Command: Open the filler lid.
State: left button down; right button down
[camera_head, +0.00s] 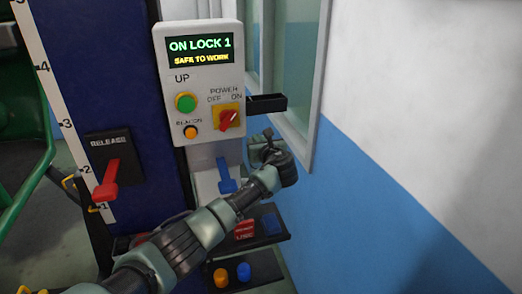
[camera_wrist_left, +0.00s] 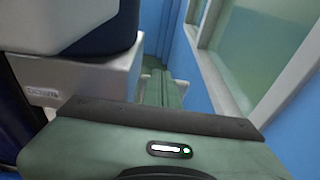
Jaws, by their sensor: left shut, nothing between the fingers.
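I cannot pick out the filler lid with certainty in either view. A pale grey housing (camera_head: 208,158) stands below the control panel, with a blue lever (camera_head: 226,176) at its front. In the left wrist view, a pale grey block (camera_wrist_left: 105,80) with a small unreadable label shows at the left, beside my gripper. My left gripper (camera_head: 266,137) is shut and empty, just right of the grey housing and below a black bracket. Its greenish fingers also show in the left wrist view (camera_wrist_left: 162,88). My forearm hides part of the area below. My right gripper is out of view.
The control panel (camera_head: 201,80) reads "ON LOCK 1, SAFE TO WORK". A black bracket (camera_head: 267,104) juts from its right side. A red release lever (camera_head: 107,183) is at left. The blue wall (camera_head: 375,200) and window frame are close at right. A low shelf holds orange and blue caps (camera_head: 232,274).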

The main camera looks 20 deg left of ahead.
pick_arm(q)
jog(key=shift+w+a+r, duration=0.25)
jog(key=shift+w+a, duration=0.2)
jog(key=shift+w, duration=0.25)
jog(key=shift+w+a+r, duration=0.2)
jog(key=shift+w+a, duration=0.25)
jog(key=shift+w, duration=0.25)
